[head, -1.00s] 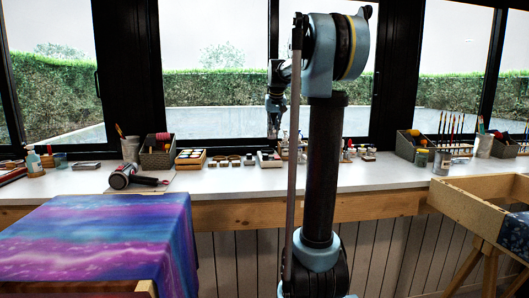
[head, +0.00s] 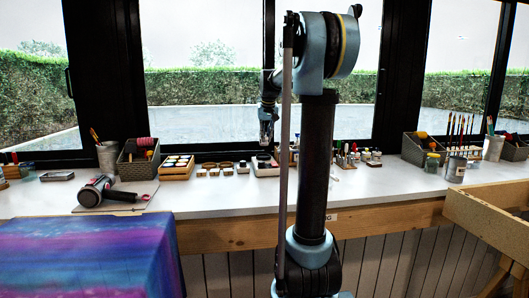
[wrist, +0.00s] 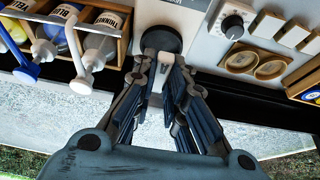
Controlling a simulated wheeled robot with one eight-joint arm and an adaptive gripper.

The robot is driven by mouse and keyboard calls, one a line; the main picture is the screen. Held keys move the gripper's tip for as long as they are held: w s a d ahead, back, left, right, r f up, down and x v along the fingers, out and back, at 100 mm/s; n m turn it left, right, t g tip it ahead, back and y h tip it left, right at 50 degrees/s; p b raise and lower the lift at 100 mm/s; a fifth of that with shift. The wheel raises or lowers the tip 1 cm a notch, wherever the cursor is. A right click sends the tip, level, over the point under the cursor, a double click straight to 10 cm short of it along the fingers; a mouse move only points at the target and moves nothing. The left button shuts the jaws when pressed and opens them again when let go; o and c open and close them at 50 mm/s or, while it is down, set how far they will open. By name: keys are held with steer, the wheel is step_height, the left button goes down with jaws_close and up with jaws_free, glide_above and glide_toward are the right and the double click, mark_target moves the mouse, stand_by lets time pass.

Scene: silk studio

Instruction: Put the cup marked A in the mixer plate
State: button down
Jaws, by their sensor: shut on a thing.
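The cup marked A (wrist: 167,69) is small and pale, with a dark letter on it. In the wrist view it sits between the fingertips of my gripper (wrist: 166,65), which is shut on it. The mixer plate (wrist: 160,38) is a round black disc on a pale mixer body. The cup overlaps the disc's near edge in the wrist view; I cannot tell whether they touch. In the head view my gripper (head: 266,138) points down over the bench above the mixer (head: 265,168). The cup is too small to make out there.
In the wrist view, a wooden rack (wrist: 76,30) of dye bottles stands left. A dial (wrist: 233,27), tan rings (wrist: 256,64) and pale blocks are right. In the head view, a hair dryer (head: 97,189) lies left on the bench (head: 215,193). The window is close behind.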

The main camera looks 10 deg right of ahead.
steer(key=shift+s+a+f, duration=0.1)
steer(key=shift+f, duration=2.85)
steer(key=c, duration=1.6)
jaws_free()
steer(key=shift+r, duration=0.1)
steer(key=v, duration=1.2)
